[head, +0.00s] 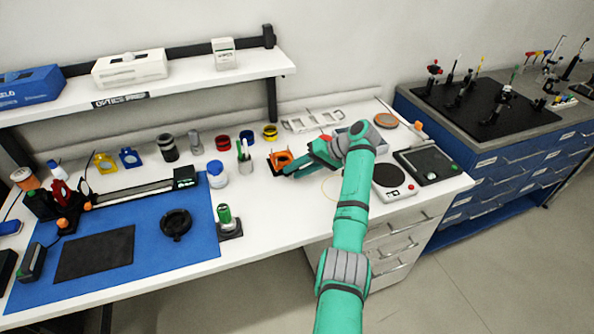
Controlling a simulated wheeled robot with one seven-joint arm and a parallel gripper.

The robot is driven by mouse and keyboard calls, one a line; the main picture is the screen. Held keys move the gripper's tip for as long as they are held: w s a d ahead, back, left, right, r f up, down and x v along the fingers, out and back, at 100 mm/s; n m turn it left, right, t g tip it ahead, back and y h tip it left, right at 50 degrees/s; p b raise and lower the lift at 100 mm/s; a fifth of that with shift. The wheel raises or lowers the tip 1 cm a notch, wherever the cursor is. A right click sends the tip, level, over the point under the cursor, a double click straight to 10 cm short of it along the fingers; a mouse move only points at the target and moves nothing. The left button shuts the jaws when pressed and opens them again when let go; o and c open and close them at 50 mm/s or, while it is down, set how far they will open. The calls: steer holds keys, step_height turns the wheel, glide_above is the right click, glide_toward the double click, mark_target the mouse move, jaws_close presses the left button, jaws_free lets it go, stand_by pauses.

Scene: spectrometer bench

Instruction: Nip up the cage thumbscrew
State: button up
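My teal arm reaches over the white bench, and my gripper (288,170) is low over the bench top, pointing left. An orange part with dark edges (282,158) is right at the gripper's end; I cannot tell whether they touch. The fingers are too small and partly covered by my wrist, so their opening does not show. A silver frame of rods and plates (311,120) lies behind the gripper and may be the cage. I cannot make out a thumbscrew on it or elsewhere.
Left of the gripper stand a pen cup (244,166), a white jar with a blue lid (217,174) and several coloured rings. A round-plated scale (393,180) and a dark tray (428,164) are to the right.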

steer(key=shift+d, duration=0.1)
steer(key=v, duration=1)
steer(key=shift+d+r, duration=0.15)
steer(key=shift+r, duration=0.1)
steer(key=shift+s, duration=0.1)
